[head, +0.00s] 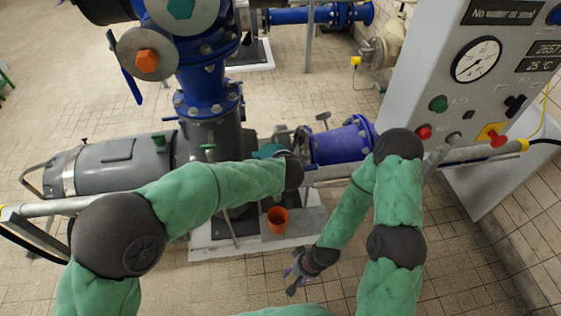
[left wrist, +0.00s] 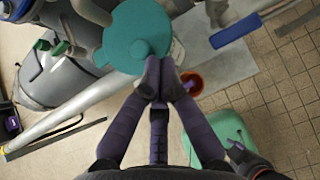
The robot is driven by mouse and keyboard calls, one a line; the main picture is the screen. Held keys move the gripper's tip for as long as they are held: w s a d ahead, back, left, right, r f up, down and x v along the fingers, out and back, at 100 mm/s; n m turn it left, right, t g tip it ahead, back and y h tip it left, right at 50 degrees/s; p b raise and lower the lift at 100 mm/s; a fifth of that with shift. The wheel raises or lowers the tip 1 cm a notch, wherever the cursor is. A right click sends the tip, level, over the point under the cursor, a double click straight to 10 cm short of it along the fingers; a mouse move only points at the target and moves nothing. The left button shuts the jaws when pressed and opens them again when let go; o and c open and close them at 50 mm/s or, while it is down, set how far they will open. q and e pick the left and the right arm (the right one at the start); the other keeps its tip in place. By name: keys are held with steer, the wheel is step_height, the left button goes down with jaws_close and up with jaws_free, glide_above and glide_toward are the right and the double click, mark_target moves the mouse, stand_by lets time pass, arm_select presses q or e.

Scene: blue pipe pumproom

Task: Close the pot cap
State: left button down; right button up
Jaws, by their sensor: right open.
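A round teal cap (left wrist: 125,25) with a raised knob (left wrist: 141,48) fills the top middle of the left wrist view. In the head view, a bit of teal (head: 268,150) shows beside my left wrist. My left gripper (left wrist: 159,68) has its fingertips close together at the cap's lower edge, just beside the knob. I cannot tell whether they touch it. In the head view my left arm hides this gripper. My right gripper (head: 294,277) is open and empty, low over the floor in front of the pump base.
An orange cup (head: 277,220) stands on the pale pump base (head: 300,223); it also shows in the left wrist view (left wrist: 191,81). A grey rail (head: 440,157) crosses near my arms. A grey control panel (head: 470,90) stands at right. Floor at lower right is clear.

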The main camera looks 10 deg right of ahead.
arm_select(q)
steer(key=shift+a, duration=0.1)
stand_by(0.4)
steer(key=shift+w+a+r, duration=0.2)
steer(key=shift+w+a, duration=0.2)
steer(key=shift+a, duration=0.15)
arm_select(e)
steer(key=shift+s+r, duration=0.1)
steer(key=shift+s, duration=0.05)
arm_select(q)
steer(key=shift+a, duration=0.1)
